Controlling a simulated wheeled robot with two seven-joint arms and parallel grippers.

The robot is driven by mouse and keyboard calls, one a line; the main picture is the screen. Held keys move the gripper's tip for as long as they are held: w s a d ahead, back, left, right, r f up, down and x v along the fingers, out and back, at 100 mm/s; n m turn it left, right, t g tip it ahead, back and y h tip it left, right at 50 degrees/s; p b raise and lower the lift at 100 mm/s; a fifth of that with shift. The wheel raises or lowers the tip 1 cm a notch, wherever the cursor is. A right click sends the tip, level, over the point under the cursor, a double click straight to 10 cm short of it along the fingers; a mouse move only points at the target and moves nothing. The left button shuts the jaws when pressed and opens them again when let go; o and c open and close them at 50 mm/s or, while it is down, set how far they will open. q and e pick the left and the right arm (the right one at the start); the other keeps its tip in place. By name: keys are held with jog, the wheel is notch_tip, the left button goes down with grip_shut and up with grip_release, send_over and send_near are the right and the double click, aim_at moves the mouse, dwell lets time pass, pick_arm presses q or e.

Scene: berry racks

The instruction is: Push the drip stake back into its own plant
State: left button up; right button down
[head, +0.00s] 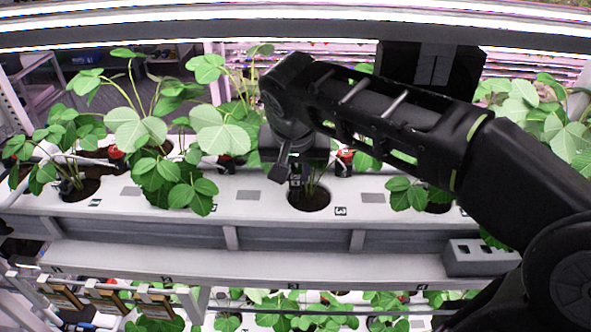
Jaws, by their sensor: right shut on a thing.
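My right gripper (285,172) comes in from the right and points down at the white planting channel (250,186). It is shut on the drip stake, which is mostly hidden by the dark fingers. The fingers are just above and at the left edge of a round planting hole (309,200). Thin green stems rise from this hole, beside the gripper; the upper plant is partly behind my arm. I cannot tell whether the stake's tip touches the soil. My left gripper is not in view.
Leafy plants (138,130) stand in holes to the left, and another (408,193) stands to the right. Small red-and-black fittings (345,158) sit along the channel's back. A grey box (482,257) with holes is on the front ledge. A light bar (200,35) crosses above.

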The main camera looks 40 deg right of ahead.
jog(key=shift+f, duration=0.2)
dwell(0.3)
jog(key=shift+f+b, duration=1.6)
jog(key=shift+b, duration=0.15)
jog(key=c, duration=0.7)
grip_release()
jog(key=shift+r, duration=0.1)
jog(key=shift+c, duration=0.2)
jog(key=shift+r, duration=0.1)
jog(key=shift+r+p, duration=2.2)
jog(key=shift+r, duration=0.7)
